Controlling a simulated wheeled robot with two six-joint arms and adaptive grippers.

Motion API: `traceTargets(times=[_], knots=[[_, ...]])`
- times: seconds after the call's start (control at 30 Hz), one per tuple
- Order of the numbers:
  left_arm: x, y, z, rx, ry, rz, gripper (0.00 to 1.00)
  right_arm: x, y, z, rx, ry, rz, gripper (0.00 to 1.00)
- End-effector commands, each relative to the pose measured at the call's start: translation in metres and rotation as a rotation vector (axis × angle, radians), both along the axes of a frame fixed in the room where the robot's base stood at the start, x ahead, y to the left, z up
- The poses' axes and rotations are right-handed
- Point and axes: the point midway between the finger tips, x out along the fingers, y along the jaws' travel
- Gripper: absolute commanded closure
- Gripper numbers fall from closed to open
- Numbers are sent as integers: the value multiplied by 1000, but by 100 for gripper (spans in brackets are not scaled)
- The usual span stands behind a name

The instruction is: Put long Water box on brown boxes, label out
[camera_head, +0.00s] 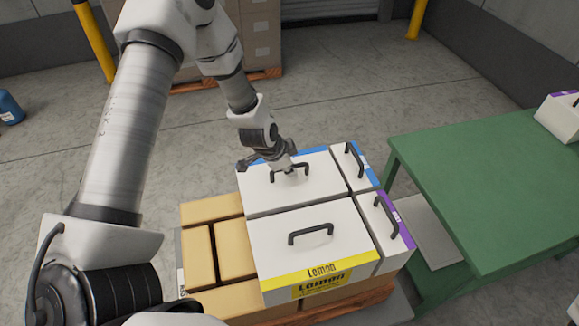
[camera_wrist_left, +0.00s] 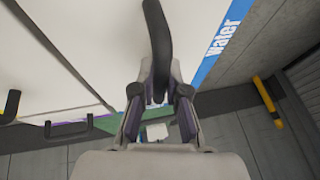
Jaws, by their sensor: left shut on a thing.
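The long white Water box (camera_head: 257,195) is at the back left of the white boxes on top of the stack. Its blue stripe lies along the far edge, and the wrist view shows the stripe with the word "water" (camera_wrist_left: 222,38). My left gripper (camera_head: 288,170) is over its top and shut on its black handle (camera_wrist_left: 158,45). The box appears level with its neighbours; whether it touches the layer below is hidden. Brown boxes (camera_head: 198,258) show at the left of the stack, with bare tops. My right gripper is in neither view.
A white Lemon box (camera_head: 275,255) stands directly in front. A short blue-striped box (camera_head: 340,160) and a short purple-striped box (camera_head: 380,215) adjoin on the right. A green table (camera_head: 480,170) with a purple-striped box (camera_head: 560,115) is further right. A yellow post (camera_head: 95,40) stands behind.

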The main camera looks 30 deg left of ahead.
Motion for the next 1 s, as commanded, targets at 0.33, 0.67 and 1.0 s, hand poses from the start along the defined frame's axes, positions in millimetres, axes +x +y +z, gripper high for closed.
traceTargets(times=[0.33,0.67,1.0], knots=[[1,0,-4,1,-4,0,100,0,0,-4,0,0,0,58],[1,0,-5,0,-2,-1,58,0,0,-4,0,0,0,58],[-11,2,19,-4,-2,3,58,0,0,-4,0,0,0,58]])
